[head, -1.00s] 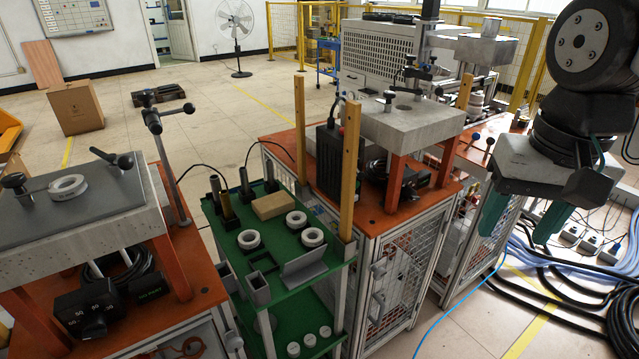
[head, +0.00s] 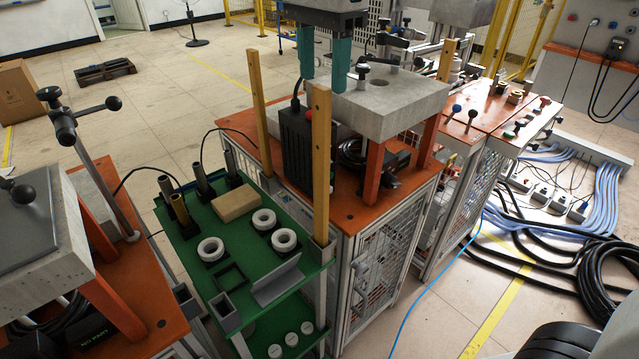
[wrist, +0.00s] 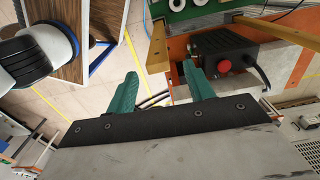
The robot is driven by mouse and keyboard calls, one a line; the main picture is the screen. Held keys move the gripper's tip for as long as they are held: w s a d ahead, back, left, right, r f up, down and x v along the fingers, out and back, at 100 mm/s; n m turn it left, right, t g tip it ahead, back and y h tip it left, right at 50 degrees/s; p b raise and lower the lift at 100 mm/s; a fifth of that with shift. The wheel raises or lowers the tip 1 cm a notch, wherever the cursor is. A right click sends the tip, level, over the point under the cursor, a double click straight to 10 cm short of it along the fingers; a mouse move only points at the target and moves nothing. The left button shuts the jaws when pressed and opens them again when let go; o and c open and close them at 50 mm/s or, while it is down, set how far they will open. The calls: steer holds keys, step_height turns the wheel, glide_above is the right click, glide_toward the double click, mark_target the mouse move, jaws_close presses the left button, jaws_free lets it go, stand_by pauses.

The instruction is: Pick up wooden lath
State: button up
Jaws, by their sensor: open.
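Two wooden laths stand upright at the green cart's right side. The near lath (head: 320,165) is at its front right corner, and the far lath (head: 258,115) is further back. My gripper (head: 323,80) points down with teal fingers apart and empty. In the head view the near lath's top shows between the fingertip ends; I cannot tell whether it is inside the jaws or just below. In the wrist view the near lath (wrist: 157,45) has its end between the fingertips of my gripper (wrist: 160,70), touching neither. The other lath (wrist: 280,33) shows at the upper right there.
The green cart (head: 180,235) carries white rings (head: 285,240), a wooden block (head: 237,204) and dark cylinders. Open floor lies behind.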

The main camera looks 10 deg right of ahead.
mark_target(320, 112)
steer(key=f, duration=0.7)
steer(key=shift+s+a, duration=0.2)
jaws_close()
